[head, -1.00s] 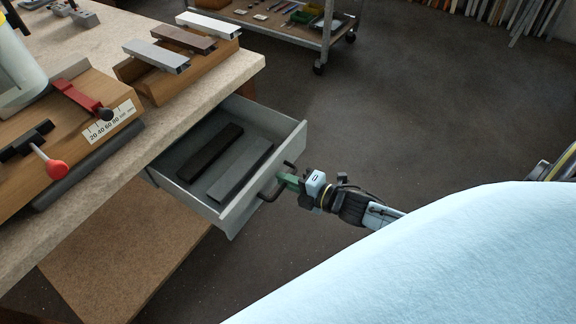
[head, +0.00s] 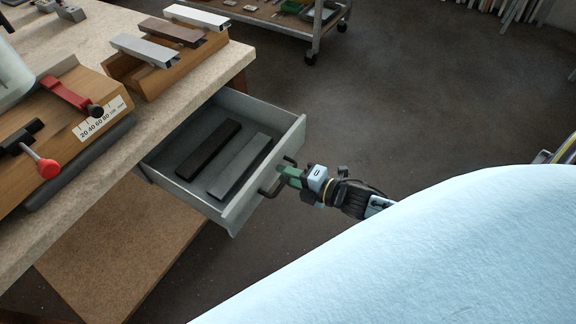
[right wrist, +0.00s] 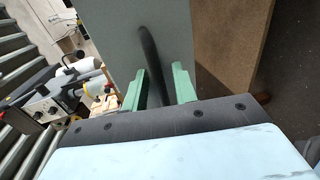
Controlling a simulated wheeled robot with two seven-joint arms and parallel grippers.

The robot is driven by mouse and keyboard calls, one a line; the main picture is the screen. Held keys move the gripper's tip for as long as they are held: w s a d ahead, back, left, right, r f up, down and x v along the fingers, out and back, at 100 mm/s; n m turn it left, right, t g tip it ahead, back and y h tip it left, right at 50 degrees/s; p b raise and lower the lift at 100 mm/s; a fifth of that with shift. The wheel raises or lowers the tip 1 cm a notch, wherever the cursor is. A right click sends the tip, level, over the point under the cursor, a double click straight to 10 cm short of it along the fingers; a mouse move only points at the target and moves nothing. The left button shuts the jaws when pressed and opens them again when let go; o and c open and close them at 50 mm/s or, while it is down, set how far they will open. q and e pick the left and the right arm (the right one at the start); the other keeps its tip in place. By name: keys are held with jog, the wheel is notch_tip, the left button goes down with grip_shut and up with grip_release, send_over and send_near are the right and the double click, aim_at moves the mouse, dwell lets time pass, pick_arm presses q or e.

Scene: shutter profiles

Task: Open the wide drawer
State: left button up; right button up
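The wide grey drawer (head: 180,192) is pulled well out from under the workbench, toward the right in the head view. Its front carries a dark bow handle (head: 268,190). My right gripper (head: 286,177) is at this handle. In the right wrist view the handle bar (right wrist: 151,62) stands between the two green fingers (right wrist: 159,88), which are spread apart with a gap beside the bar. The drawer holds a black bar (head: 208,150) and a grey bar (head: 239,166). My left gripper is not in view.
The workbench (head: 110,165) carries wooden fixtures with profiles (head: 175,33) and a red-handled clamp (head: 68,95). A brown panel (head: 105,250) is below it. A trolley (head: 285,28) stands at the back. The floor right of the drawer is clear.

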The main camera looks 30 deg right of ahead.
jog(key=shift+s, duration=0.1)
